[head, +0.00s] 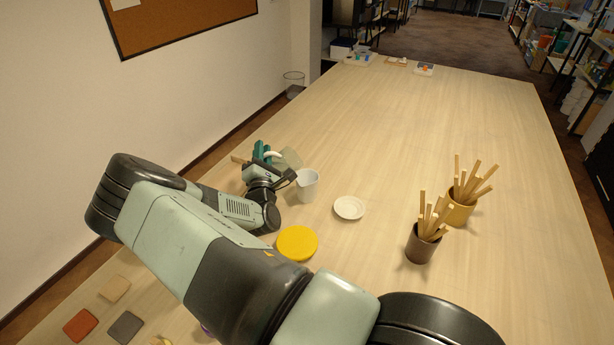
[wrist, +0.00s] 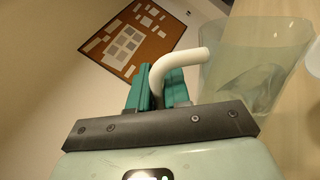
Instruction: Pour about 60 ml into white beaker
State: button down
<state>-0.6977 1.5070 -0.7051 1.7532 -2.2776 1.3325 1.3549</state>
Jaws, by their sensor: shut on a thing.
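A clear, greenish jug (head: 291,157) with a white handle (head: 273,155) is at the left side of the table. My gripper (head: 264,154), with teal fingers, is shut on the handle; in the wrist view the handle (wrist: 178,62) passes between the fingers, and the jug body (wrist: 253,60) is beside them. The jug looks tilted, and a paler patch shows inside it; I cannot tell its liquid level. The white beaker (head: 307,187) stands upright just right of my gripper, close to the jug. Its inside is not clearly visible, and I see no stream.
A white saucer (head: 349,208) lies right of the beaker and a yellow disc (head: 297,243) in front. A brown cup (head: 422,246) and a mustard cup (head: 459,209) of wooden sticks stand farther right. Coloured tiles (head: 81,325) lie front left. The table's far middle is clear.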

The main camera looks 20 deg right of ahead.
jog(key=shift+d+m, duration=0.15)
jog(key=shift+m, duration=0.15)
jog(key=shift+s+d+r+m+h, duration=0.15)
jog(key=shift+r+m+h, duration=0.1)
jog(key=shift+m+h, duration=0.15)
jog(key=shift+s+d+r+m+h, duration=0.2)
jog(key=shift+d+r+m+h, duration=0.35)
jog(key=shift+m, duration=0.45)
jog(key=shift+s+d+r+m, duration=0.15)
jog(key=shift+r+m, duration=0.2)
jog(key=shift+m, duration=0.15)
jog(key=shift+s, duration=0.3)
jog(key=shift+s+a+r, duration=0.1)
jog(key=shift+s+a, duration=0.1)
jog(key=shift+s+m+h, duration=0.15)
jog(key=shift+m+h, duration=0.1)
jog(key=shift+m, duration=0.05)
jog(key=shift+s+d+r+m+h, duration=0.2)
jog(key=shift+s+d+r+m, duration=0.05)
jog(key=shift+d+m, duration=0.2)
jog(key=shift+s+d+r+m+h, duration=0.2)
jog(key=shift+d+m, duration=0.15)
jog(key=shift+m, duration=0.1)
